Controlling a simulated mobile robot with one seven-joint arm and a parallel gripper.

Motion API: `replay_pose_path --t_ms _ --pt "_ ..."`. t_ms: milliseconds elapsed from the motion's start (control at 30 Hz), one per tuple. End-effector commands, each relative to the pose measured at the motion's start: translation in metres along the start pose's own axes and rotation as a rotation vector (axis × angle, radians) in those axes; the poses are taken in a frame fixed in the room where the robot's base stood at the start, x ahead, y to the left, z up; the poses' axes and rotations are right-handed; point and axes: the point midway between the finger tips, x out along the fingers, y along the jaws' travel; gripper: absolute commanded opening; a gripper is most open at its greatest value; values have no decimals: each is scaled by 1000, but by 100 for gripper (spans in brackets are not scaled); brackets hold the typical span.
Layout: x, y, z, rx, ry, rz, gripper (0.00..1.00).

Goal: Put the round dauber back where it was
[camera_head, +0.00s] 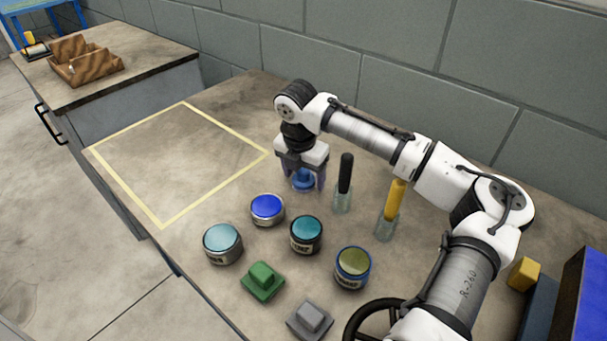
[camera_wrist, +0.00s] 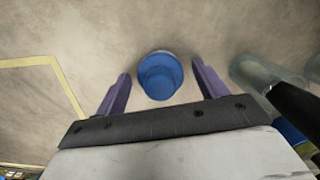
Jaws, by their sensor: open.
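A blue round piece with a raised round top, which looks like the round dauber (camera_head: 303,183), stands on the worktop under my gripper. In the wrist view the round dauber (camera_wrist: 160,76) shows from above, between the two purple fingers. My gripper (camera_head: 306,186) is open and points down, with one finger on each side of the dauber. In the wrist view a gap shows between the dauber and each finger. The fingers partly hide the dauber in the head view.
Glass jars with a black-handled tool (camera_head: 345,175) and a yellow-handled tool (camera_head: 392,210) stand close right. Paint pots (camera_head: 267,209) stand in front, with a green block (camera_head: 263,281) and grey block (camera_head: 310,320). The yellow-taped square (camera_head: 180,160) is empty. A wooden tray (camera_head: 85,65) sits on the far counter.

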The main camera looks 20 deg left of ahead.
Motion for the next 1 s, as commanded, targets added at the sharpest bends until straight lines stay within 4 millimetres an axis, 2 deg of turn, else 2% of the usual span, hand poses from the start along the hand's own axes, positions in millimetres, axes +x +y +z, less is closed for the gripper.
replay_pose_path --t_ms 167,400,533,700,1000 --pt "-29 1 0 -1 0 2 71" --pt "-82 1 0 -1 0 2 71" --pt "-103 0 0 0 -1 2 71" --pt "-117 0 0 -1 1 1 71" --pt "-120 0 0 0 1 0 71"
